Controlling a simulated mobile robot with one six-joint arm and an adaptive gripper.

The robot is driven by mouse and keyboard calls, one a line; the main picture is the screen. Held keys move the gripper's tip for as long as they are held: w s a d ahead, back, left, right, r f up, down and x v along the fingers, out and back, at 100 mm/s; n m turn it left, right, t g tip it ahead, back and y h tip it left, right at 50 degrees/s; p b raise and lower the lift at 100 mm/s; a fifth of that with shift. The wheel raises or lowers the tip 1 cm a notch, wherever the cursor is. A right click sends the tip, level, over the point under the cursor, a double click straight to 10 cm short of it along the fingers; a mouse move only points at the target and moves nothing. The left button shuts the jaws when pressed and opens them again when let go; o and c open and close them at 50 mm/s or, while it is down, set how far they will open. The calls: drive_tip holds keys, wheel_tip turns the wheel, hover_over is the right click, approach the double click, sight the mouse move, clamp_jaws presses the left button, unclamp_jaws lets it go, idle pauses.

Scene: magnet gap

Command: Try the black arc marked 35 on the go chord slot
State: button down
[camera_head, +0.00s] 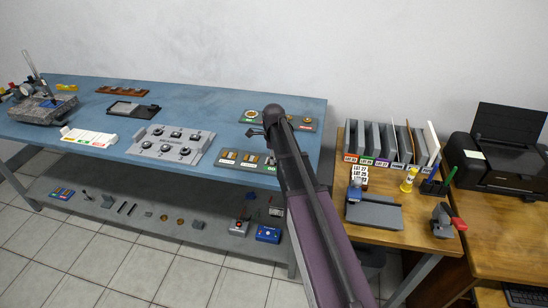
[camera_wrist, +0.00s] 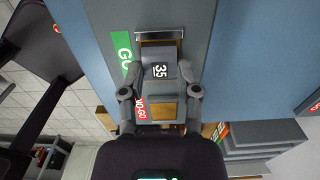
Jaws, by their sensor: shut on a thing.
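The black arc marked 35 (camera_wrist: 160,70) is between the fingers of my gripper (camera_wrist: 161,76), which is shut on it, in the wrist view. Its white number faces the camera. The go chord slot (camera_wrist: 160,36) shows a pale metal edge just beyond the arc, beside the green GO label (camera_wrist: 124,48). The arc covers the rest of the slot; I cannot tell whether it is in it or above it. The grey gauge plate (camera_wrist: 97,12) lies under the gripper. In the head view my arm partly hides this plate's right end, and the arc cannot be made out.
A red NO-GO label (camera_wrist: 141,108) and a brass-coloured block (camera_wrist: 166,108) lie nearer my wrist. A grey fixture with several black knobs (camera_head: 172,144) stands left on the blue bench (camera_head: 215,98). A wooden desk (camera_head: 385,232) with upright files is at right.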

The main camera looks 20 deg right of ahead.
idle(0.8)
drive_tip(key=shift+c, duration=1.3)
unclamp_jaws()
drive_tip(key=c, duration=0.5)
drive_tip(key=shift+r+p, duration=2.25)
